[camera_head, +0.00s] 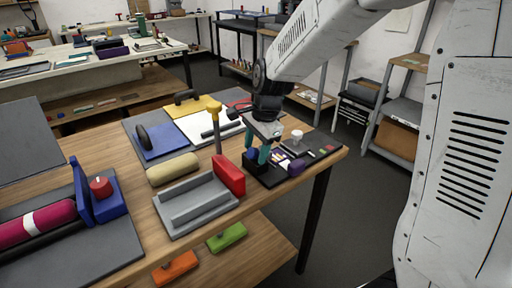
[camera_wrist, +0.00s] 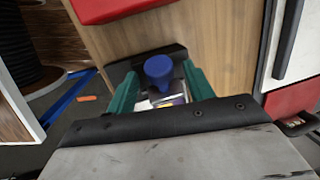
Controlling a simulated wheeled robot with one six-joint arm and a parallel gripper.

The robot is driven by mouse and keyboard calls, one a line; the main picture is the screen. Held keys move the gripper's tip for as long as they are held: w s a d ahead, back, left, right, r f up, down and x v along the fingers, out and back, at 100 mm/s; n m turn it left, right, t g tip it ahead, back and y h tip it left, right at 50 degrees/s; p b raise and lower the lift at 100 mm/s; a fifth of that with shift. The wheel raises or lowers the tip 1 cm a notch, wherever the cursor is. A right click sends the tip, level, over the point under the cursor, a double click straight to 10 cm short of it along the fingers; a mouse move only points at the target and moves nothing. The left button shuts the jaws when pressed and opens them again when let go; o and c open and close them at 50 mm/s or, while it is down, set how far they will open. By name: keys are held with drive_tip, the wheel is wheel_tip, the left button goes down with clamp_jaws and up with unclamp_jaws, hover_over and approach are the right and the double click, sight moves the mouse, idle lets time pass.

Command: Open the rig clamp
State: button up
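The rig appears to be a black board (camera_head: 277,181) at the right end of the wooden table, with small coloured parts on it. A blue knob (camera_head: 251,155) stands at its left side, close by my gripper; I take it for the clamp's handle, but its open or shut state cannot be told. My gripper (camera_head: 257,155) points down there with its teal fingers apart. In the wrist view the blue knob (camera_wrist: 158,70) lies between the spread fingertips (camera_wrist: 160,76), with a gap on each side. A pale printed patch shows below it.
A red block (camera_head: 229,174) and a grey channel (camera_head: 195,204) stand just left of the board. A yellow-topped post (camera_head: 215,125) rises nearby. A white knob (camera_head: 297,134) and a purple knob (camera_head: 296,167) are on the board's right part. The table edge is close.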

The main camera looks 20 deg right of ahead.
wheel_tip(320, 180, up, 8)
drive_tip(key=d, duration=0.1)
drive_tip(key=shift+s+f, duration=0.15)
drive_tip(key=shift+s, duration=0.3)
drive_tip(key=shift+d, duration=0.1)
